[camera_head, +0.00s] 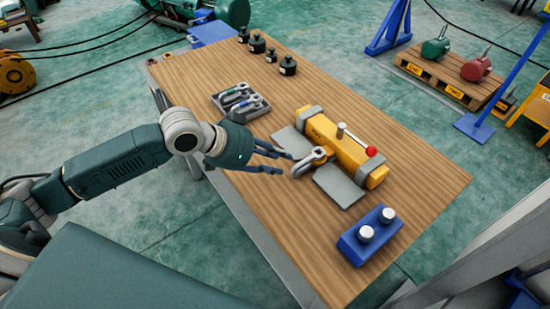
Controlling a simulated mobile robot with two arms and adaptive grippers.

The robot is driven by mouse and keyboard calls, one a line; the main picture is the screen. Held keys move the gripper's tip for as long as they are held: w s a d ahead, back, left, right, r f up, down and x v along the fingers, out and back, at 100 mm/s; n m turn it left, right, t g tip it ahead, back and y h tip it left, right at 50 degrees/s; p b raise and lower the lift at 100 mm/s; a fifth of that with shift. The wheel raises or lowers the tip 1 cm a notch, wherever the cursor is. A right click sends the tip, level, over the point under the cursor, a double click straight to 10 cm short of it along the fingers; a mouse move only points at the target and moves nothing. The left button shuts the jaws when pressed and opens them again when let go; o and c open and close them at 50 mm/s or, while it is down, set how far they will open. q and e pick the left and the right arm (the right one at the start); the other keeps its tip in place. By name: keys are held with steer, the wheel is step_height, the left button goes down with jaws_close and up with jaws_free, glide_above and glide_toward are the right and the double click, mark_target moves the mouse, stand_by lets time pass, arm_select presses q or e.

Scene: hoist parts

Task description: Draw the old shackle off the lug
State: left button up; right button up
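The old shackle (309,162) is grey and sits at the near side of a yellow beam block (345,154), at the lug, which I cannot make out clearly behind it. My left gripper (286,163) comes in from the left with its two fingers apart and nothing between them. Its tips point at the shackle's rounded end and are just short of it; I cannot tell if they touch. My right gripper is not in view.
Grey plates (340,186) lie beside the block. A grey tray (262,109) with shackles lies further back. A blue holder (350,246) with two silver-topped pins stands at the front right. Several black weights (288,66) stand at the far end. The wooden table's (430,170) right side is clear.

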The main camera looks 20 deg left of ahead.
mark_target(298, 167)
arm_select(q)
steer(key=p+x, duration=0.1)
steer(key=x, duration=0.9)
steer(key=shift+w+d+f+p, duration=0.2)
steer(key=shift+p, duration=0.1)
jaws_close()
